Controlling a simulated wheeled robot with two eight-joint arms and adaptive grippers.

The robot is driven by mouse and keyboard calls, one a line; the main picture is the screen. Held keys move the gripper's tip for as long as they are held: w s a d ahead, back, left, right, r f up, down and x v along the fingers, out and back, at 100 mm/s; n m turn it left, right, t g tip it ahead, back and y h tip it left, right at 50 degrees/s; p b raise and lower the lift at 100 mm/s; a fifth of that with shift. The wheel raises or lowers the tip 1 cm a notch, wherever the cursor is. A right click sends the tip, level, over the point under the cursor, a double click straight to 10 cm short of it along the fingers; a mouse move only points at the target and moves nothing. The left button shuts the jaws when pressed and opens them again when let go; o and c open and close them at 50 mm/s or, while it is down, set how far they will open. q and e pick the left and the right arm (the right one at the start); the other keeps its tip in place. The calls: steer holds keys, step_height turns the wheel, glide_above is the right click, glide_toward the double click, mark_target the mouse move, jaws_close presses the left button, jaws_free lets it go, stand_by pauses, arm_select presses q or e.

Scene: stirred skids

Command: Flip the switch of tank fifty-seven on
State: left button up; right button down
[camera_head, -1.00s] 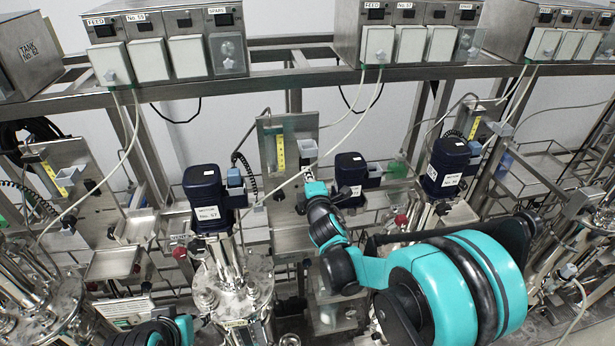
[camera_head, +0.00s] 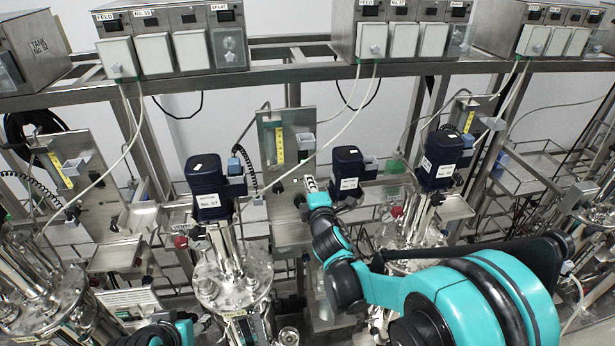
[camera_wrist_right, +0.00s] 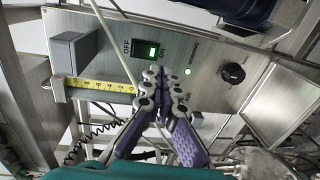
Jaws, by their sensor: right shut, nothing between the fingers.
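A steel control panel (camera_wrist_right: 205,60) fills the upper middle of the right wrist view. Its rocker switch (camera_wrist_right: 147,48), marked OFF and ON, shows a lit green patch. A small green lamp (camera_wrist_right: 187,72) glows beside it. My right gripper (camera_wrist_right: 160,73) is shut and empty, its fingertips just below the switch in the picture; I cannot tell whether they touch. In the head view my right arm partly hides the gripper and the switch is not discernible. A dark blue motor (camera_head: 203,178) labelled No. 57 stands on a steel tank (camera_head: 232,283). My left gripper is out of frame.
In the wrist view a black knob (camera_wrist_right: 233,73) is right of the lamp, and a yellow strip (camera_wrist_right: 95,84) and grey box (camera_wrist_right: 75,50) are left. A pale cable (camera_wrist_right: 103,25) passes near the switch. Labelled boxes (camera_head: 160,15) line the upper rail.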

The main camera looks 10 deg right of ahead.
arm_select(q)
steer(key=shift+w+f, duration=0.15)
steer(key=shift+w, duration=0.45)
arm_select(e)
steer(key=s+f, duration=0.1)
steer(key=s, duration=0.5)
steer(key=shift+s+f, duration=0.15)
steer(key=shift+f, duration=0.1)
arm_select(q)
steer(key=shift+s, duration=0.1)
arm_select(e)
steer(key=shift+s, duration=0.1)
steer(key=s+d+f+m+g+h+b, duration=0.2)
steer(key=s+d+f+m+g+b, duration=0.2)
steer(key=s+d+f+m+b, duration=0.35)
arm_select(q)
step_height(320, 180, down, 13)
steer(key=b, duration=0.6)
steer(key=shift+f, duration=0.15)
arm_select(e)
steer(key=s+a+f+m+g+y, duration=0.1)
steer(key=s+a+f+m+g, duration=0.1)
steer(key=s+f+m, duration=0.3)
steer(key=s+a+f+m+g+y, duration=0.1)
steer(key=s+f+m+g, duration=0.2)
steer(key=s, duration=0.8)
step_height(320, 180, down, 4)
steer(key=shift+a+r+m+g, duration=0.1)
steer(key=shift+a+m+g, duration=0.3)
steer(key=shift+m, duration=0.85)
